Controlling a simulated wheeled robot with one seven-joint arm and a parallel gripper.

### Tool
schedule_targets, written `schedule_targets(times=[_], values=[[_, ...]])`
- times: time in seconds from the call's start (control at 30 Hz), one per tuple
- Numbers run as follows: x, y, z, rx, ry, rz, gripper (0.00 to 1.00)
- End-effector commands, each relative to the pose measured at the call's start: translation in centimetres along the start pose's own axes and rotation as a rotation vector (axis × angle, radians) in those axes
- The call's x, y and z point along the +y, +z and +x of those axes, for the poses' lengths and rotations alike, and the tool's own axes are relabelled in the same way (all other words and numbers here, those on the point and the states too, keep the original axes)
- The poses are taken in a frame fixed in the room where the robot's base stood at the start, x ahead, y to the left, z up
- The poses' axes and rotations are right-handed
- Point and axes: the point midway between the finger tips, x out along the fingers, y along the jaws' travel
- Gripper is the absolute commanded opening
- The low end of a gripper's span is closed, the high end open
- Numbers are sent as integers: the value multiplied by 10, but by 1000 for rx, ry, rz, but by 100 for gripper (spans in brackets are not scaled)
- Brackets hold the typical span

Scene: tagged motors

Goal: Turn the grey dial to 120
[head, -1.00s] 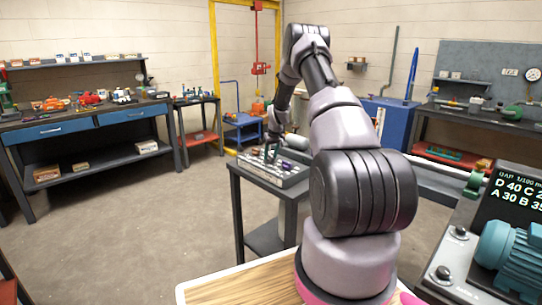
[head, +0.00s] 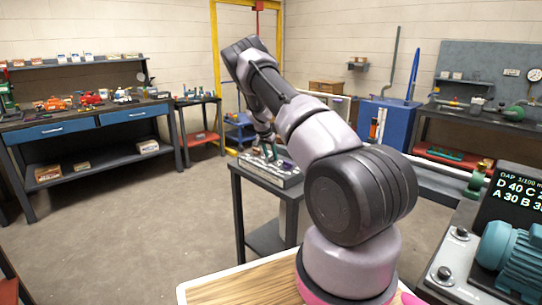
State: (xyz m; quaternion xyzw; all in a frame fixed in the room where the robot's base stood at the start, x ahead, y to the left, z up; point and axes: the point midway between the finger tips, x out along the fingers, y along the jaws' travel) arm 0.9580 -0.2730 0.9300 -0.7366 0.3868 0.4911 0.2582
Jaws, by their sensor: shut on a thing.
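My gripper (head: 268,151) is at the far end of my arm, low over a grey panel (head: 286,181) on a small dark stand. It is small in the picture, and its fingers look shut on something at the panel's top. I take this to be the grey dial, but the dial itself and its marks are too small and too hidden to read. A few small dark and purple parts show on the panel beside the fingers.
A teal motor (head: 512,262) and a black screen with gap figures (head: 512,200) stand at the right. A long workbench (head: 100,118) with blue drawers is at the left. A blue cabinet (head: 395,125) stands behind. The floor (head: 150,235) at left is clear.

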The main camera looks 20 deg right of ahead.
Motion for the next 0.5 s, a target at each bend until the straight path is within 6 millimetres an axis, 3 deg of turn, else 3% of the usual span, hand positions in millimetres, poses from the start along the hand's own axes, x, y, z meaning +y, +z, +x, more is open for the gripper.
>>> schedule_targets(times=[0.5], values=[[-1, 1, 1, -2, 93, 219, 0]])
